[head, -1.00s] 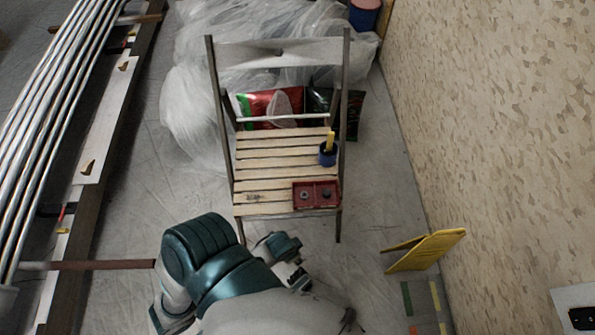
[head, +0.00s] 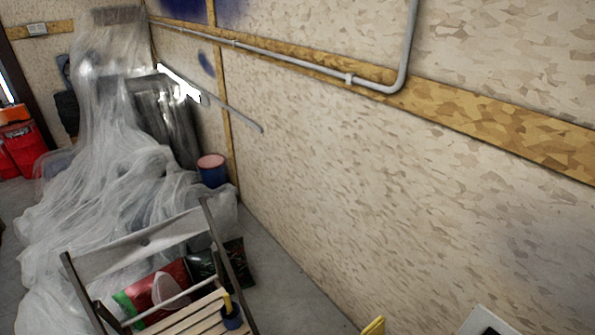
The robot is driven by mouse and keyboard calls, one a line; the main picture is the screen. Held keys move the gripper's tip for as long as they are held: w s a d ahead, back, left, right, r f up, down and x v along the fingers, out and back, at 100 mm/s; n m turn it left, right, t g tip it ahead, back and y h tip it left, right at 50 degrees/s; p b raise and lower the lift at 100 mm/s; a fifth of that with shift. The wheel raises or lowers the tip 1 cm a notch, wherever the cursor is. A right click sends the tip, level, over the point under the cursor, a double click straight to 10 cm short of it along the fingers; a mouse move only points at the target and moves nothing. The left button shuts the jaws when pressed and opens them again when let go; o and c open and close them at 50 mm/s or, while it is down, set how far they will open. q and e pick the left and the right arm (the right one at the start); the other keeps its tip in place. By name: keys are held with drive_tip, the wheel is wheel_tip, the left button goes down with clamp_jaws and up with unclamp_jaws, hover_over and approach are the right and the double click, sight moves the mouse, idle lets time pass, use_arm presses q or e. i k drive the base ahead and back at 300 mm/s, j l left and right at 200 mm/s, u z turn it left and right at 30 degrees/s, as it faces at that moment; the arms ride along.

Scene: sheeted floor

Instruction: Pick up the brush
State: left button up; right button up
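A yellow upright handle, which looks like the brush (head: 227,302), stands in a small dark blue cup (head: 231,319) at the bottom of the head view. The cup sits on the right side of the slatted seat of a wooden folding chair (head: 192,318). The front of the seat is cut off by the lower edge of the picture. The brush's lower end is hidden in the cup.
Clear plastic sheeting (head: 110,205) covers things behind and left of the chair. Red and dark bags (head: 237,262) lie behind the seat. A blue bucket (head: 213,176) stands by the patterned wall (head: 370,190). Bare floor (head: 290,300) lies between chair and wall.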

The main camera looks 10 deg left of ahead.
sight(231, 314)
drive_tip(key=u, duration=1.6)
